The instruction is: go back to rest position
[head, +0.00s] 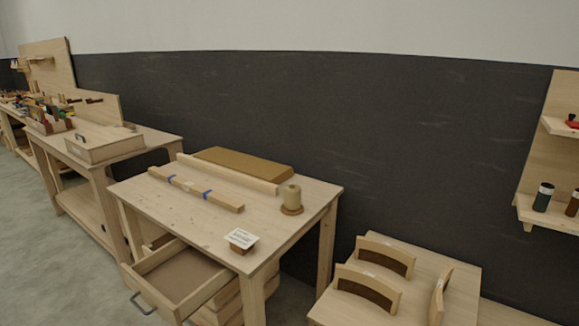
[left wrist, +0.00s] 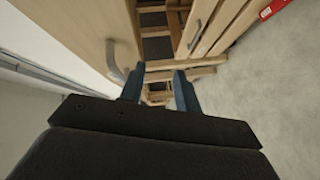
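My left gripper (left wrist: 160,82) shows in the left wrist view, its two blue fingers apart with nothing between them. A metal handle (left wrist: 115,62) on a wooden front shows just left of the fingers; I cannot tell whether they touch, but they look apart. In the head view neither of my grippers shows. The wooden table (head: 185,215) in the middle has an open, empty-looking drawer (head: 150,262) with a metal handle (head: 141,304) at its front.
On the table lie a wooden strip with blue marks (head: 205,193), a brown board (head: 243,165), a spool-like piece (head: 291,198) and a small card (head: 241,238). A low table (head: 440,262) with curved forms stands right. A wall shelf (head: 545,214) holds bottles. Grey floor (head: 50,265) is clear at left.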

